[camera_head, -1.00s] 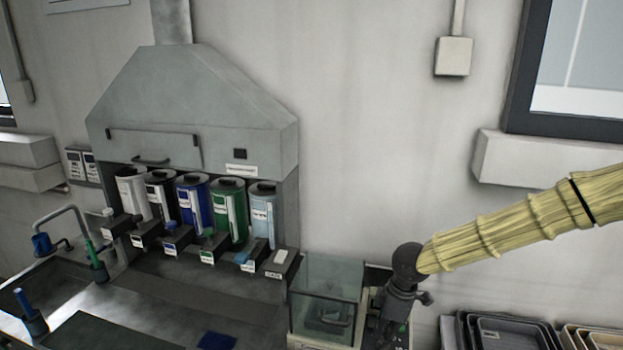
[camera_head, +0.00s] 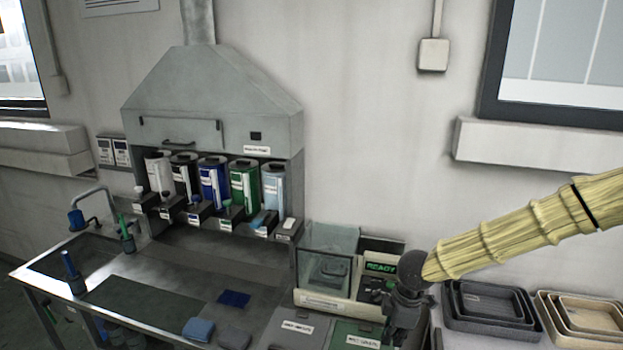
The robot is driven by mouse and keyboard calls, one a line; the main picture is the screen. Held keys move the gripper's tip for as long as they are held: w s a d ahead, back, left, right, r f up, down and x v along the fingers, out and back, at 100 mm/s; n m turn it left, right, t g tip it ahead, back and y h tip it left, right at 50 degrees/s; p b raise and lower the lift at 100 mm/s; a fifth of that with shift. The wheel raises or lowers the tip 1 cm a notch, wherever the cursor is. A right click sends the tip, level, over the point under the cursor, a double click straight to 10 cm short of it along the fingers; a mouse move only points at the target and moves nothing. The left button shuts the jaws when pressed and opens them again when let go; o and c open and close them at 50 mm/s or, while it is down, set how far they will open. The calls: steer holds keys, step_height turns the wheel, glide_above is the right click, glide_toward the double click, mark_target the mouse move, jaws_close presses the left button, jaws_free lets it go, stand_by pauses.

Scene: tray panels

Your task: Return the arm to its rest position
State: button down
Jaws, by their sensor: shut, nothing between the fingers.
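My arm, in a ribbed pale-yellow sleeve, reaches in from the right edge of the head view. It ends in my dark gripper (camera_head: 398,330), which points down over the right end of the bench. The gripper is shut and empty. It is in front of a device with a green "READY" display and beside a green-lidded box (camera_head: 357,334). The picture does not show clearly whether it touches either of them.
A glass-sided case (camera_head: 326,262) stands left of the gripper. Nested dark trays (camera_head: 488,305) and beige trays (camera_head: 585,315) lie to its right. A grey hood (camera_head: 212,110) with several canisters is at the back left. Blue cloths (camera_head: 198,329) lie on the metal bench (camera_head: 190,262).

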steer(key=s+d+f+n+t+h, duration=0.1)
steer(key=s+d+f+n+h, duration=0.1)
steer(key=s+f+n, duration=0.85)
steer(key=s+d+f+n+h, duration=0.25)
steer(key=f+n, duration=0.45)
steer(key=n, duration=0.9)
steer(key=s+a+f+n+g+y, duration=0.1)
steer(key=s+f+n+y, duration=0.15)
steer(key=s+n, duration=1)
steer(key=s+a+f+n+y, duration=0.1)
steer(key=s+f+n, duration=0.3)
steer(key=s+n, duration=0.9)
steer(key=w+f+n+b, duration=0.3)
steer(key=f+b, duration=0.7)
steer(key=shift+w, duration=0.2)
